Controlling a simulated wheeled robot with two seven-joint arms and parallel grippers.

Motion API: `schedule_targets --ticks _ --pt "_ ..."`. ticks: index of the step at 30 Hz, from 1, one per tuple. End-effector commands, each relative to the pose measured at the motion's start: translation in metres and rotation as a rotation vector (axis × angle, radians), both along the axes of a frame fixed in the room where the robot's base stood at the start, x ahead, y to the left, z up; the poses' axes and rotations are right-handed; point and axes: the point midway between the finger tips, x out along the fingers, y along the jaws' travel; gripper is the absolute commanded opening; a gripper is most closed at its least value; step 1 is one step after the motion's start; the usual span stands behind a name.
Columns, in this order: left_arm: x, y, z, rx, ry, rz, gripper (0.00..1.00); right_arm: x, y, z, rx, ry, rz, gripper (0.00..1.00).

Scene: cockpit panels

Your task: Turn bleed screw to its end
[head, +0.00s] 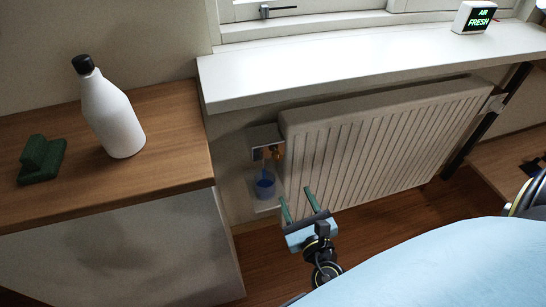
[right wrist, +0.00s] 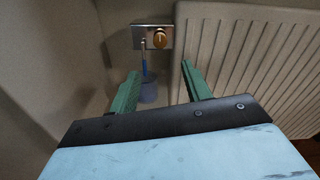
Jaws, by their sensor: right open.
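The bleed screw is a small brass knob (right wrist: 159,40) on a metal plate (right wrist: 140,37) at the radiator's upper left corner. In the head view the plate (head: 264,137) is small, and the brass part (head: 276,152) shows at its lower edge. A blue cup (head: 264,184) sits below the plate; it also shows in the right wrist view (right wrist: 148,92). My right gripper (head: 298,200) is open and empty, with its green fingers pointing toward the plate. It is below and in front of the knob, apart from it. My left gripper is not in view.
The white radiator (head: 385,145) stands right of the plate, under a white window sill (head: 370,58). A wooden counter (head: 170,110) at left holds a white bottle (head: 112,115) and a green block (head: 42,160). The wooden floor before the radiator is partly clear.

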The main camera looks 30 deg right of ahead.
Motion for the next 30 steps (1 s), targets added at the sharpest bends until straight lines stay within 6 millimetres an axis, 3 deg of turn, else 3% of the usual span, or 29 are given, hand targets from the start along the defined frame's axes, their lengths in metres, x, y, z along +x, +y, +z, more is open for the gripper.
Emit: schedule_targets --ticks 5,13,18,24,30 --pt "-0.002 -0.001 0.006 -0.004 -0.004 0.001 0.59 0.023 -0.006 0.002 -0.006 -0.006 -0.001 0.48" --pt "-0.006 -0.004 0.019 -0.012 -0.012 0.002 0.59 0.080 -0.019 0.002 -0.001 -0.007 -0.002 0.48" --pt "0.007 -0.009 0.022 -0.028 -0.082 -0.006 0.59 0.108 -0.026 0.001 0.000 -0.004 -0.001 0.48" --pt "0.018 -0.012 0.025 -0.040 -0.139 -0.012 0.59 0.125 -0.030 0.001 -0.001 -0.002 0.000 0.48" --pt "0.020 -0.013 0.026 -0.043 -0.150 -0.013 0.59 0.128 -0.031 0.000 0.000 -0.001 0.001 0.48"
